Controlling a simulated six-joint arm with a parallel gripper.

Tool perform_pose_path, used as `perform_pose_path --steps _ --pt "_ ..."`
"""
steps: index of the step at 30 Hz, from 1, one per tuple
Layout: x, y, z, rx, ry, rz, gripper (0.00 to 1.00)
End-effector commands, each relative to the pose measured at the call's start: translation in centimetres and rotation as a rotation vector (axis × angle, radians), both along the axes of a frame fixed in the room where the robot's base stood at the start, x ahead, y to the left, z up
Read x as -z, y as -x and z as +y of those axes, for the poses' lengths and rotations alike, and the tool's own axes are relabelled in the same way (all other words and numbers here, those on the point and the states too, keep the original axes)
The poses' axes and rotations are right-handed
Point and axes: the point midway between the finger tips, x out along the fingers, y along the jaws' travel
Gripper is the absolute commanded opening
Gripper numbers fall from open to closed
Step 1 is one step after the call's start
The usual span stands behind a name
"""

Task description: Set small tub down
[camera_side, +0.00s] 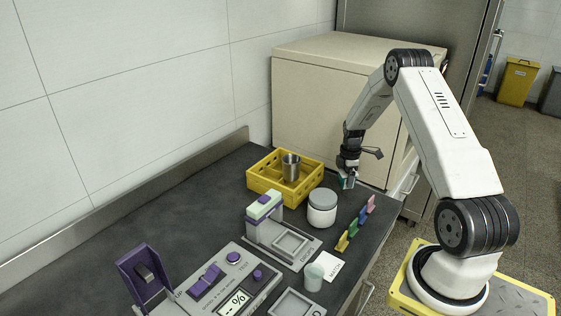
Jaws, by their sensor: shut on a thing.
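My gripper (347,180) points down over the back right part of the dark counter, near its right edge. It is shut on a small pale thing at its fingertips, which I take to be the small tub (346,183). The fingers hide most of it, and I cannot tell whether it touches the counter. It is behind and to the right of a white jar with a grey lid (322,208).
A yellow crate (262,184) holds a metal cup (291,168). Coloured clips (356,222) stand in a row along the right edge. A pale green cylinder (314,278), a white card (330,266), a grey stand (280,240) and a purple-switched panel (222,285) fill the front.

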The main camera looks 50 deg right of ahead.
Motion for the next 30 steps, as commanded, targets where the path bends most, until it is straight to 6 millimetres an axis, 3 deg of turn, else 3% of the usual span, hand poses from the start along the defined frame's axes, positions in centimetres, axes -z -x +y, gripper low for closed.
perform_pose_path --steps 9,24,25,26,30 --pt "3.0 -0.1 -0.1 0.000 0.000 0.000 0.15" --pt "3.6 -0.1 -0.1 0.000 0.000 0.000 0.15" --pt "3.6 -0.1 -0.1 0.000 0.000 0.000 0.94" --pt "3.5 -0.1 -0.1 0.000 0.000 0.000 1.00" --pt "3.5 -0.1 -0.1 0.000 0.000 0.000 1.00"
